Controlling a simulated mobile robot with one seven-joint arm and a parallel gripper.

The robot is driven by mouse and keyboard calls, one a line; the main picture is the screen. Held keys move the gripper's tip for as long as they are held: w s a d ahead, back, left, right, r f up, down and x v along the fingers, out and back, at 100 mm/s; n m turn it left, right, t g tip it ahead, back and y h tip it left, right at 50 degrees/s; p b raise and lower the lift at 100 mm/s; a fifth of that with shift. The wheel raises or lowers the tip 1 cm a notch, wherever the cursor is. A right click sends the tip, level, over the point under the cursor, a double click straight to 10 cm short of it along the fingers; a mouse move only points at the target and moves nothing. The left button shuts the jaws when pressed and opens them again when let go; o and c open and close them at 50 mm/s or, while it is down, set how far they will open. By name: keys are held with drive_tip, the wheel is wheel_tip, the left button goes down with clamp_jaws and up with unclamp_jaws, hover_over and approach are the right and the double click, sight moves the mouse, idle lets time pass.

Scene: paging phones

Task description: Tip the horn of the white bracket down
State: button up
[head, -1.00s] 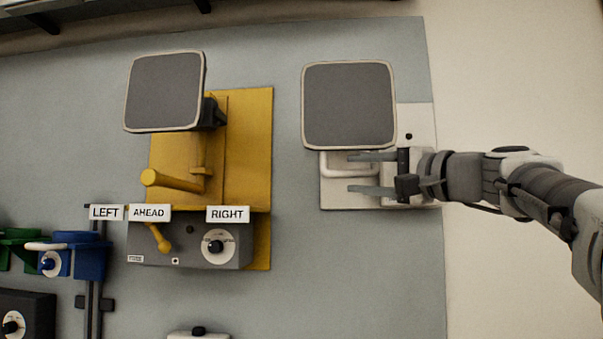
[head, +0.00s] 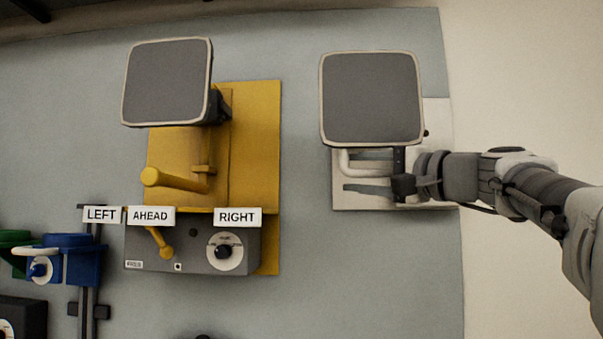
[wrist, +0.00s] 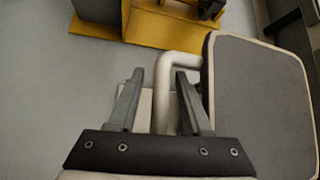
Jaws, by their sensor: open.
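The white bracket's horn (head: 372,98) is a dark grey, rounded square face with a pale rim, standing out in front of a white wall plate (head: 441,135). A bent white bar (head: 350,162) comes out below it. My gripper (head: 367,171) is open below the horn, fingers pointing left. The horn hides the upper finger in the head view. In the wrist view the bar (wrist: 162,95) passes between the two open fingers, with gaps at both sides. The horn (wrist: 262,105) is just right of the right finger there. I cannot tell whether they touch.
A yellow bracket (head: 262,150) with a similar horn (head: 166,82) is on the left. A grey box (head: 190,248) with a dial, lever and LEFT, AHEAD, RIGHT labels is below it. Blue (head: 72,258) and green parts are at far left. The panel between the brackets is clear.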

clamp_jaws()
idle(0.3)
idle(1.2)
